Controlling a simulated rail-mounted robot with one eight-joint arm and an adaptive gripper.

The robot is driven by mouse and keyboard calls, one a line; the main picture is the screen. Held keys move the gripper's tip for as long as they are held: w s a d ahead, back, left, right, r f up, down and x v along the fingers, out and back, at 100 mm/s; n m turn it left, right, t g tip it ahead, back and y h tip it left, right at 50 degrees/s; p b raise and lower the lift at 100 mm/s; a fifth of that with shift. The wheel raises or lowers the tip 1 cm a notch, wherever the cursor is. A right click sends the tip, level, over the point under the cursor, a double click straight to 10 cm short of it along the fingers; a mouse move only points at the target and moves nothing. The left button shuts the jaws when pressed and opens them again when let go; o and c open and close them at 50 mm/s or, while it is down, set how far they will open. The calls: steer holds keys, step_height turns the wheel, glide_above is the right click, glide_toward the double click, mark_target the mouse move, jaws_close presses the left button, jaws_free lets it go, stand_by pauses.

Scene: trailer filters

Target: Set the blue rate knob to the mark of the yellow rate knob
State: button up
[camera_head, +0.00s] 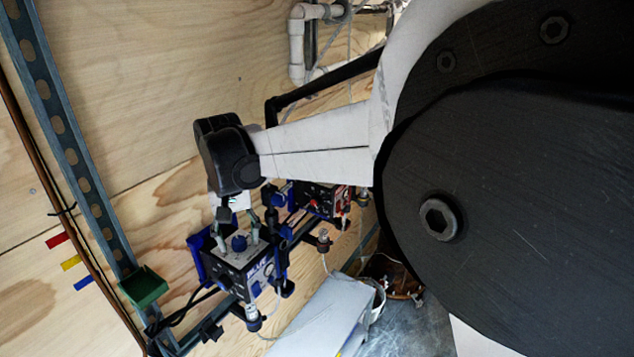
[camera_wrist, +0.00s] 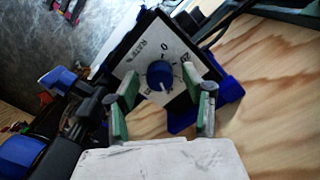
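The blue rate knob (camera_wrist: 160,74) sits on a white dial plate (camera_wrist: 148,45) marked "RATE %", with a 0 and other numbers partly hidden. A pale pointer line on the knob seems to face down toward my wrist; its exact mark is unclear. My gripper (camera_wrist: 160,82) is open, with one green-padded finger on each side of the knob and visible gaps to it. In the head view, my gripper (camera_head: 238,232) reaches down over the blue knob (camera_head: 239,243) on top of a dark pump box (camera_head: 245,273). I cannot make out the yellow rate knob or its setting.
A second dark box (camera_head: 318,200) with a red knob stands behind, partly hidden by my arm. Clamps and tubing surround the boxes. A plywood wall (camera_head: 130,110) with a metal rail (camera_head: 62,125) is close on the left. A white case (camera_head: 325,320) lies lower right.

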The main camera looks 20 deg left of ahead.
mark_target(238, 239)
step_height(238, 239, up, 12)
stand_by(0.6)
